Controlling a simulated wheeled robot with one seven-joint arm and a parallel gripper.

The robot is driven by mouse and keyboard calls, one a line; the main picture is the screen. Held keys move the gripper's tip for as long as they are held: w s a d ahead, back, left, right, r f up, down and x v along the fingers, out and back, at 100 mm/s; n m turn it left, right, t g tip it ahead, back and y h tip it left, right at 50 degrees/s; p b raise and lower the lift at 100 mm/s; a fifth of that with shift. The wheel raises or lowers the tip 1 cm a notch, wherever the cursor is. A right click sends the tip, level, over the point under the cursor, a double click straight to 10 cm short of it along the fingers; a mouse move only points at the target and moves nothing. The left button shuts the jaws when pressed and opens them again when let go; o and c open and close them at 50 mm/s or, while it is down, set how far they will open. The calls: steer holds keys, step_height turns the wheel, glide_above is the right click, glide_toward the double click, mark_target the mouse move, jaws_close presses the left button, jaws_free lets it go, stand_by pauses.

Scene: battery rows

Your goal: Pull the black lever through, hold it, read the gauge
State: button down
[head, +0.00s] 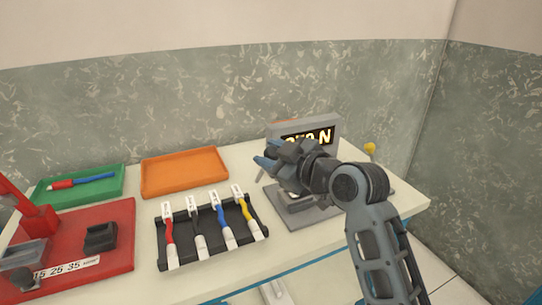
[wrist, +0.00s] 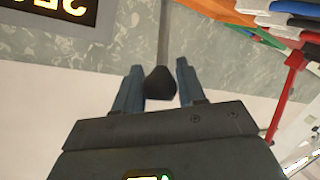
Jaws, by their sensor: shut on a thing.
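The black lever knob (wrist: 160,83) sits between the two blue fingers of my gripper (wrist: 158,72) in the wrist view, with a thin grey rod running up from it. My gripper (head: 266,160) is shut on the knob in front of the grey gauge unit (head: 330,122); it hides the knob in the head view. The gauge display (head: 308,138) glows yellow on black and ends in "N". My gripper covers the lower part of its digits, so the first one is unclear. The display (wrist: 50,10) is upside down and cut off in the wrist view.
A black rack (head: 208,262) holds several cables with coloured sleeves left of the unit. An orange tray (head: 185,171) and a green tray (head: 80,186) stand behind. A red board (head: 115,225) lies at left. A yellow knob (head: 370,148) stands right of the unit.

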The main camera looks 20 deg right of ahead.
steer(key=shift+d+f, duration=0.1)
steer(key=shift+f, duration=0.3)
steer(key=c, duration=1)
jaws_free()
steer(key=shift+s, duration=0.1)
steer(key=shift+c, duration=0.2)
steer(key=o, duration=0.3)
steer(key=shift+r, duration=0.15)
steer(key=shift+o, duration=0.2)
steer(key=v, duration=0.7)
steer(key=shift+s, duration=0.35)
steer(key=shift+d, duration=0.1)
